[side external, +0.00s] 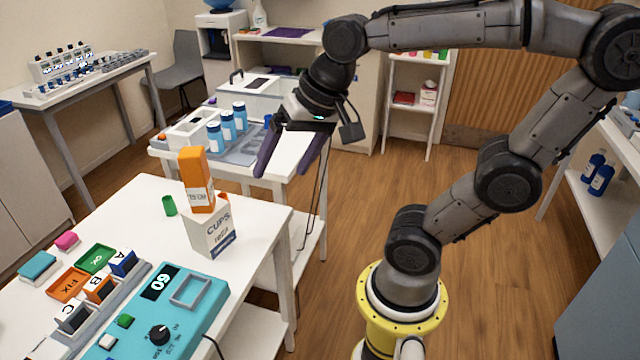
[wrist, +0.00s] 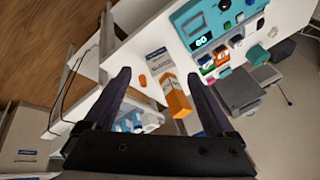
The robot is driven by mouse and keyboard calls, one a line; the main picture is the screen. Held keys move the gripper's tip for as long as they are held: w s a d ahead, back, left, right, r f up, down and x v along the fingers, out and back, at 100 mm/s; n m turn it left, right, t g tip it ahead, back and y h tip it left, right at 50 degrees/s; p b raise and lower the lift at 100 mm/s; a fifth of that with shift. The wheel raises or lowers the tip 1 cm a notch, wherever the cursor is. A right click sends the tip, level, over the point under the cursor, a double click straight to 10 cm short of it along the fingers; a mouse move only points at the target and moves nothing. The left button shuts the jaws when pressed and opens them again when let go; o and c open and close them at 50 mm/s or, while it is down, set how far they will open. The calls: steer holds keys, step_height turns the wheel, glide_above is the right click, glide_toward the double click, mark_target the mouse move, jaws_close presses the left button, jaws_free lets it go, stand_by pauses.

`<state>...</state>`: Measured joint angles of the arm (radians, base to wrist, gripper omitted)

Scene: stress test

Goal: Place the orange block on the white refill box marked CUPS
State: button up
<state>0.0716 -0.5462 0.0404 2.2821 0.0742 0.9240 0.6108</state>
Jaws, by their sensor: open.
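The orange block (side external: 196,170) has a pale printed label and stands roughly upright on top of the white refill box marked CUPS (side external: 212,237), near the right edge of the white table. The block also shows in the wrist view (wrist: 179,104), with the box (wrist: 155,58) partly hidden beyond it. My gripper (side external: 290,166) is open and empty, up and to the right of the block, clear of it. In the wrist view, the block appears between the open fingers (wrist: 160,76), but the side view shows a gap.
A teal device (side external: 165,318) with a dial and a row of lettered blocks fill the table's front. A green cylinder (side external: 169,206) lies left of the box. Behind, a second table holds a grey tray (side external: 238,150) with blue bottles. Open floor lies right of the tables.

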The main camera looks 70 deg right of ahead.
steer(key=s+f+n, duration=0.3)
steer(key=s+n, duration=0.3)
steer(key=n, duration=0.2)
steer(key=shift+a, duration=0.15)
